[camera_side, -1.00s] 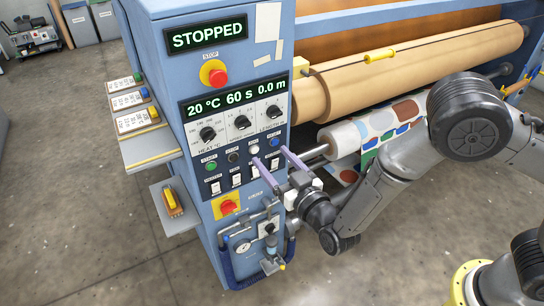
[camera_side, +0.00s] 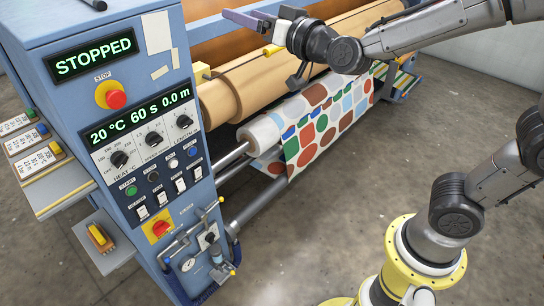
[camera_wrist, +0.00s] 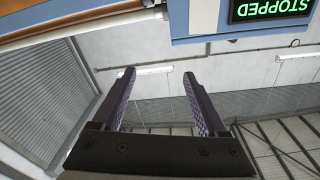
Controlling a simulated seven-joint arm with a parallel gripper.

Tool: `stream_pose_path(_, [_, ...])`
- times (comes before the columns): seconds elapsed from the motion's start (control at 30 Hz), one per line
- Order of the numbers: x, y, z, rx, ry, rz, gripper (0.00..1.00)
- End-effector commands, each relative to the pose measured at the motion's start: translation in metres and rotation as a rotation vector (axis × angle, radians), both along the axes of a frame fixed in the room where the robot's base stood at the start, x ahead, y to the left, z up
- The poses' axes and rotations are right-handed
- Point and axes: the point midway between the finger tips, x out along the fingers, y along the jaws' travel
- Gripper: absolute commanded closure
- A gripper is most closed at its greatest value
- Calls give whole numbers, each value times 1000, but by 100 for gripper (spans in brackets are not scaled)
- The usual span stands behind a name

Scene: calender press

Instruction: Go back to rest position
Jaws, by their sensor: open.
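My gripper (camera_side: 250,17) is raised above the rollers of the press, near the top of the side view, and points left. In the wrist view its two purple fingers (camera_wrist: 162,95) stand apart with nothing between them. The blue control cabinet (camera_side: 70,95) stands at left with its display (camera_side: 95,54) reading STOPPED. A second display (camera_side: 140,115) reads 20 °C, 60 s and 0.0 m. In the wrist view the STOPPED display (camera_wrist: 270,10) shows upside down at the top right.
A tan roller (camera_side: 255,85) lies below my gripper. A roll of patterned fabric (camera_side: 320,120) hangs beneath it. A red stop button (camera_side: 111,95) and side shelves (camera_side: 65,187) jut from the cabinet. The floor (camera_side: 310,225) in front of the press is clear.

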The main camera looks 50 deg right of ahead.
Motion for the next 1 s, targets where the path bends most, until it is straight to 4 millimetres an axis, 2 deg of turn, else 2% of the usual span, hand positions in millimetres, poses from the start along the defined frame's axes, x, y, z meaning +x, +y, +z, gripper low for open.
stream_pose_path(0.03, [-18, -9, 11, -4, 26, 18, 24])
stream_pose_path(0.1, [-41, -15, 13, -20, 85, 49, 24])
stream_pose_path(0.27, [-98, -23, -4, -73, 257, 105, 24])
stream_pose_path(0.37, [-135, -27, -26, -110, 388, 128, 24])
stream_pose_path(0.6, [-224, -36, -103, -186, 777, 162, 24])
stream_pose_path(0.7, [-253, -40, -133, -204, 942, 173, 24])
stream_pose_path(0.83, [-278, -43, -153, -210, 1081, 178, 24])
stream_pose_path(1.0, [-288, -44, -158, -201, 1133, 179, 24])
